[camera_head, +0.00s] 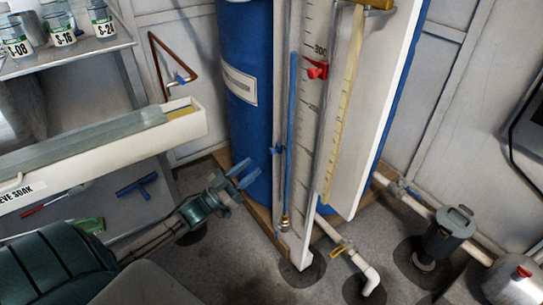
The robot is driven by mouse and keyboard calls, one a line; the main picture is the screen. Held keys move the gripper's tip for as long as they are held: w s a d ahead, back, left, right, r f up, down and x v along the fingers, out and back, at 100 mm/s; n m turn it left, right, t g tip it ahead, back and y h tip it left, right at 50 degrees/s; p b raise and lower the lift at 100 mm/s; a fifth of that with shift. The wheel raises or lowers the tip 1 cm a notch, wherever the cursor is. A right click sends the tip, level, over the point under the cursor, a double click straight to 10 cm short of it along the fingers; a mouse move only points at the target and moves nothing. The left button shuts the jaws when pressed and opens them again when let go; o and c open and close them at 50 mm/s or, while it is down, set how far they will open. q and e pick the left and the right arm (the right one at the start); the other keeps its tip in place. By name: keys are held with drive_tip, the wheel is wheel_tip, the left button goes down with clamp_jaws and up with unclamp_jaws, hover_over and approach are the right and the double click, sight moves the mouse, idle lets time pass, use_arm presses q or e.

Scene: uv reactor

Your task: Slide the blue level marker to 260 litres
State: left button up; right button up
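A tall white scale board (312,130) with tick marks stands in front of a blue tank (247,110). The figure 300 shows near its upper part; other figures are too small to read. A blue level marker (278,149) sits low on the board's left side, beside a tube with a blue column (292,110). A red marker (317,70) sits higher, just below the 300. My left gripper (250,173) has its blue fingers spread, empty, left of and slightly below the blue marker, apart from it in the picture. My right gripper is not in view.
A white trough (110,150) and a shelf with labelled jars (60,30) stand at left. A yellow strip (345,110) runs along the board's right.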

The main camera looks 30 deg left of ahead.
sight(270, 152)
use_arm(q)
drive_tip(key=b+x, duration=0.1)
drive_tip(key=x, duration=0.8)
drive_tip(key=shift+b, duration=0.4)
clamp_jaws()
